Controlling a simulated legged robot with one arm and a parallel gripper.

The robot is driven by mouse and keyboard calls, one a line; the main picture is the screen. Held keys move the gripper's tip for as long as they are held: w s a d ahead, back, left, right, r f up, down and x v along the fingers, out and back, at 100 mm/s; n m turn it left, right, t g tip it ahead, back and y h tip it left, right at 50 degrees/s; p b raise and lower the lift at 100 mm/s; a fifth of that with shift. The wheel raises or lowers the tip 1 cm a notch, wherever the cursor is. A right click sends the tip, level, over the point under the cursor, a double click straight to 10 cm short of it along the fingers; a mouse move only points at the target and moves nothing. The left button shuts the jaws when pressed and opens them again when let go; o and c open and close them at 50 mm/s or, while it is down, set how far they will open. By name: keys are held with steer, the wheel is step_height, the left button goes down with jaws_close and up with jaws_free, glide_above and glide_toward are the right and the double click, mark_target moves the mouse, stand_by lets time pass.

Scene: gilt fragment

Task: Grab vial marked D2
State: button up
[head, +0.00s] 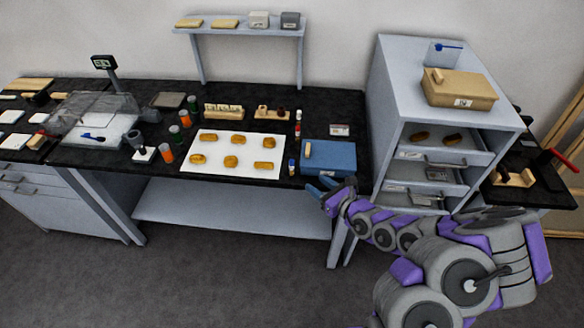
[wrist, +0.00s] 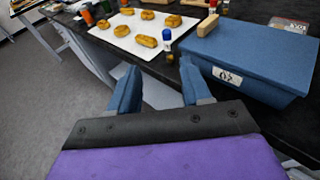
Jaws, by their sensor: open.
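A small vial with a blue cap (wrist: 167,38) stands by the left end of the blue box in the wrist view. It also shows in the head view (head: 291,167) at the bench's front edge, right of the white sheet. Its marking is too small to read, and I cannot pick out a vial marked D2. The blue box (wrist: 255,55) has a front label that looks like "02" or "D2". My gripper (wrist: 157,85) is open and empty, in front of the bench edge and short of the blue-capped vial. In the head view my gripper (head: 321,188) is just below the blue box (head: 328,157).
A white sheet (head: 218,168) holds several golden pieces. Orange and green containers (head: 167,153) stand left of the sheet. A grey drawer cabinet (head: 385,110) rises to the right. The floor before the bench is clear.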

steer(key=b, duration=0.3)
glide_toward(292, 161)
steer(key=x, duration=0.5)
steer(key=shift+s+a+f, duration=0.2)
steer(key=shift+s+f, duration=0.2)
steer(key=shift+w+a, duration=0.25)
steer(key=shift+a, duration=0.15)
steer(key=w, duration=0.1)
steer(key=w+b, duration=0.1)
steer(key=w+a, duration=0.1)
steer(key=shift+w+f, duration=0.1)
steer(key=shift+f, duration=0.25)
steer(key=shift+w+a, duration=0.4)
steer(key=shift+a, duration=0.45)
steer(key=shift+d, duration=0.45)
steer(key=c, duration=0.7)
steer(key=shift+a, duration=0.1)
jaws_close()
steer(key=shift+a, duration=0.2)
